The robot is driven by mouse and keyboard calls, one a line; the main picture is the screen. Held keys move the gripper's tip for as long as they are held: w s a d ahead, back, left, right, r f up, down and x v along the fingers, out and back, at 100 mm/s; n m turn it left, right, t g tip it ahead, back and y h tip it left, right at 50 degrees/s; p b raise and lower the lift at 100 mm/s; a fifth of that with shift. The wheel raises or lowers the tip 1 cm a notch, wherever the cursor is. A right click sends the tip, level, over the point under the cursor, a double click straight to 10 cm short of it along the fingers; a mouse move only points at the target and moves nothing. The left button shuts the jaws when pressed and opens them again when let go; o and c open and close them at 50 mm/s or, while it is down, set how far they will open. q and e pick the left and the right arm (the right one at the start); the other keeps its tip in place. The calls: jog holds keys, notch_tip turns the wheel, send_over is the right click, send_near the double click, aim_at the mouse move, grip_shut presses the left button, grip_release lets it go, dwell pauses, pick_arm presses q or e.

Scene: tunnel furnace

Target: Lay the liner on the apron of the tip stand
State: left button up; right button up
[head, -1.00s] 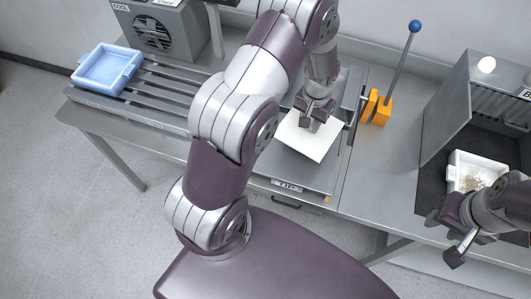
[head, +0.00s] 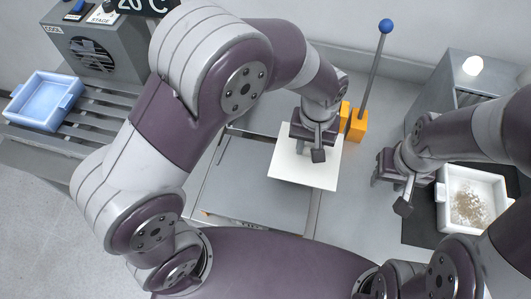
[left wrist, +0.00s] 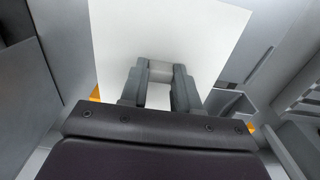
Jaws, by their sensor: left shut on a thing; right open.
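The liner is a white square sheet (head: 306,170); it also fills the middle of the left wrist view (left wrist: 205,35). My left gripper (head: 308,150) is shut on the liner, and its fingers (left wrist: 158,78) show against the sheet in the left wrist view. The tip stand (head: 250,185) is a flat grey plate at the middle of the bench. The liner overlaps the plate's upper right part and reaches past its right edge. I cannot tell whether it touches the plate. My right gripper (head: 390,188) is open and empty, right of the liner.
An orange block (head: 357,125) with a blue-knobbed lever (head: 374,72) stands behind the liner. A white tray with brown grains (head: 443,210) sits at the right by a grey box. A blue tray (head: 22,112) lies on the slatted rack at the left, before the COOL unit (head: 88,50).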

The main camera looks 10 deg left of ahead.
pick_arm(q)
jog(key=p, duration=0.2)
send_over(260, 181)
jog(key=d, duration=0.2)
notch_tip(260, 181, down, 4)
jog(key=shift+w+a+f+p, duration=0.1)
jog(key=shift+a+f+p, duration=0.25)
jog(key=shift+a+f, duration=0.75)
notch_tip(260, 181, down, 4)
jog(key=shift+d+r+p, duration=0.1)
jog(key=shift+d+p, duration=0.05)
jog(key=shift+p, duration=0.2)
pick_arm(e)
jog(key=r, duration=0.2)
jog(key=s+r, duration=0.1)
jog(key=r, duration=0.1)
jog(key=shift+s+a+r, duration=0.1)
jog(key=shift+s, duration=0.05)
pick_arm(q)
jog(key=shift+f, duration=0.35)
jog(key=o, duration=1)
jog(key=shift+r, duration=0.1)
